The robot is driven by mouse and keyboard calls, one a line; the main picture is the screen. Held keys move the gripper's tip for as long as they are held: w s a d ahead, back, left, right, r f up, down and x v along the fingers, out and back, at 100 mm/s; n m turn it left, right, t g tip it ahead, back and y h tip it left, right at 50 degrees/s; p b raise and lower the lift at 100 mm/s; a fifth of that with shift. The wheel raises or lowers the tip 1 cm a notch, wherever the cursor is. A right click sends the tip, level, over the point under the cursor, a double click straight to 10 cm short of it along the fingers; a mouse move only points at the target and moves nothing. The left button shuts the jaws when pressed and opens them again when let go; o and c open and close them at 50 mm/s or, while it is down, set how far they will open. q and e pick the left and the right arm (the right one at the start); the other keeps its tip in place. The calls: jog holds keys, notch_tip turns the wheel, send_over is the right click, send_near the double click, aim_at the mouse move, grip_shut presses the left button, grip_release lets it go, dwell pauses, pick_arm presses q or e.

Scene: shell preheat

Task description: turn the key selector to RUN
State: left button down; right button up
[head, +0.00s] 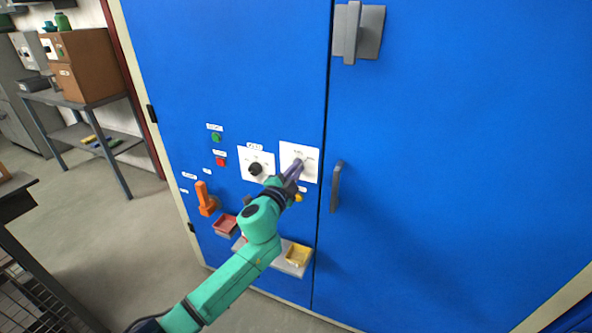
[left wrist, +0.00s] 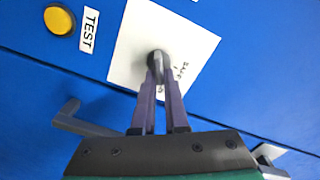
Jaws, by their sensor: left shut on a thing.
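The key selector (left wrist: 157,58) is a dark round switch with a key in it, on a white plate (left wrist: 128,40) with small lettering that is mostly too blurred to read. In the head view its white plate (head: 313,152) is on the blue cabinet's left door. My left gripper (left wrist: 158,78) is shut on the key, its two purple fingers closing on it in front of the plate. In the head view the left gripper (head: 295,168) covers most of the selector. The key's exact pointing direction is hidden by the fingers. My right gripper is not in view.
A black knob (head: 255,169) on another white plate is left of the selector. A yellow button (left wrist: 60,20) labelled TEST is close by. An orange handle (head: 206,199), green button (head: 216,137), red button (head: 220,161) and door handle (head: 337,186) stick out around it.

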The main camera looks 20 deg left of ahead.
pick_arm(q)
jog(key=c, duration=0.9)
grip_release()
jog(key=shift+c, duration=0.2)
jog(key=s+b, duration=0.2)
jog(key=s, duration=1.2)
jog(key=shift+s+d, duration=0.15)
jog(key=shift+s, duration=0.15)
